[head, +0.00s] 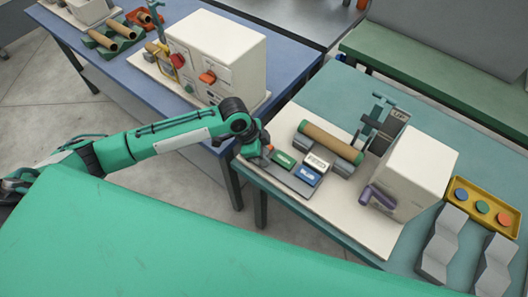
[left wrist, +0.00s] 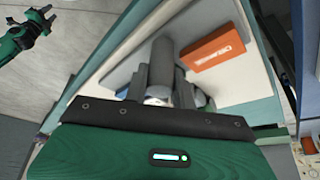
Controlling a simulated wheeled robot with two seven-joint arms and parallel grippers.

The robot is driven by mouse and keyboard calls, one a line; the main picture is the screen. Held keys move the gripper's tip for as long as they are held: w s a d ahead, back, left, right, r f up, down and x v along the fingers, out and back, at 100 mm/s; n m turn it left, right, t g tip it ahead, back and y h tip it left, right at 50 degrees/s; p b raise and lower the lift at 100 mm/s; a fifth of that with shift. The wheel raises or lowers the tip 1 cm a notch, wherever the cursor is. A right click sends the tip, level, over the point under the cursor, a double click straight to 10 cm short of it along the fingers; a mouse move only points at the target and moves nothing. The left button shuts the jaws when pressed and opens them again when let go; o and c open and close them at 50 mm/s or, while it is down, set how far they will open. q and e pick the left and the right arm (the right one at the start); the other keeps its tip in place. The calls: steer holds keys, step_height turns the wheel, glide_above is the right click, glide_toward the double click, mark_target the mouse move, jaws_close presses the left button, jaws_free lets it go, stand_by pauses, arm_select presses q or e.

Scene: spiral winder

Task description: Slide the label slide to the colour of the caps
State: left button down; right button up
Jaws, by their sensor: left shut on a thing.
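My left gripper (head: 264,149) is at the left end of the label slide on the right-hand table. In the left wrist view my left gripper (left wrist: 167,95) is shut on a grey upright handle (left wrist: 165,62) of the slide. In the head view a green label (head: 284,160), a blue label (head: 308,174) and a white label plate (head: 317,161) lie in front of a brown tube (head: 331,142) with green end caps (head: 303,126). My right gripper (left wrist: 40,20) is small in the left wrist view; its jaws are unclear.
A white machine housing (head: 418,172) with a purple handle (head: 378,197) stands right of the tube. A yellow tray (head: 462,184) holds blue, green and orange discs. Grey stepped holders (head: 440,245) lie in front. Another machine (head: 217,50) stands on the blue table.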

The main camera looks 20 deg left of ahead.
arm_select(q)
steer(key=shift+s+d+r, duration=0.1)
steer(key=shift+d, duration=0.2)
steer(key=p, duration=0.3)
glide_above(287, 179)
steer(key=c, duration=1.1)
jaws_free()
steer(key=shift+c, duration=0.2)
steer(key=b+v, duration=0.2)
steer(key=v, duration=1.1)
steer(key=shift+a+r+b, duration=0.2)
steer(key=shift+r+b, duration=0.05)
steer(key=shift+b, duration=0.05)
